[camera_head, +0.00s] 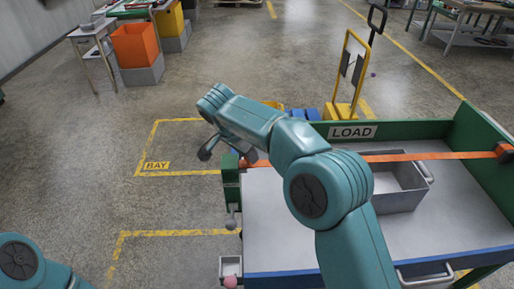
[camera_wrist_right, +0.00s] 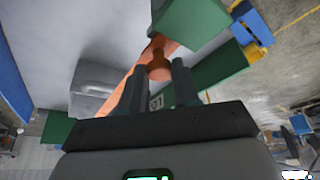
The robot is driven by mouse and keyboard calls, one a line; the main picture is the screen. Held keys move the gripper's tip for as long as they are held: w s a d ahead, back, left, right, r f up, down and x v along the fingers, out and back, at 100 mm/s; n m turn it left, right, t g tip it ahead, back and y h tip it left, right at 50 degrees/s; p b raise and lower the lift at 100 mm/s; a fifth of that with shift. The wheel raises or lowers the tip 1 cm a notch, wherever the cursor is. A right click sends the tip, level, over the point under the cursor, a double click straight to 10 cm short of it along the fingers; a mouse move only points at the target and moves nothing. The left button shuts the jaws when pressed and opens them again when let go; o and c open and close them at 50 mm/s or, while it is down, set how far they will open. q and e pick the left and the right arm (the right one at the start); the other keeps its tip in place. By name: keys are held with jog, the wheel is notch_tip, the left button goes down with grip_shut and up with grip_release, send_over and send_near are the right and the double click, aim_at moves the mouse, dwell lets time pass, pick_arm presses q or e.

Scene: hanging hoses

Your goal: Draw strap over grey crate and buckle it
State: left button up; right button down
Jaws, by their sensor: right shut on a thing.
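The orange strap (camera_head: 435,155) runs from the cart's green right wall across the back of the cart towards its left edge. The grey crate (camera_head: 402,203) is open-topped on the cart bed. The strap passes along its back side; my arm hides part of both. My right gripper (camera_wrist_right: 157,85) is shut on the strap's orange end piece (camera_wrist_right: 159,66), beside a green block (camera_wrist_right: 190,18). In the head view this block appears as the green post (camera_head: 230,178) at the cart's left edge. The buckle is not clearly seen. My left gripper is out of view.
The cart (camera_head: 290,235) has a green back wall with a LOAD sign (camera_head: 352,132). A lever knob (camera_head: 232,222) and a small box (camera_head: 230,265) are on its left side. A yellow trolley (camera_head: 350,80) stands behind. The floor left of the cart is clear.

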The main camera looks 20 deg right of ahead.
jog(key=shift+w+a+r, duration=0.2)
jog(key=shift+a+r, duration=0.05)
jog(key=shift+a, duration=0.25)
jog(key=shift+a, duration=0.1)
jog(key=c, duration=0.8)
grip_release()
jog(key=shift+a+f, duration=0.1)
jog(key=shift+a, duration=0.05)
jog(key=shift+s+r, duration=0.1)
jog(key=shift+r, duration=0.3)
jog(key=p+v, duration=0.3)
jog(key=v, duration=1.2)
jog(key=shift+s+a+r+p, duration=0.15)
jog(key=shift+s+r+p, duration=0.05)
jog(key=shift+p, duration=0.15)
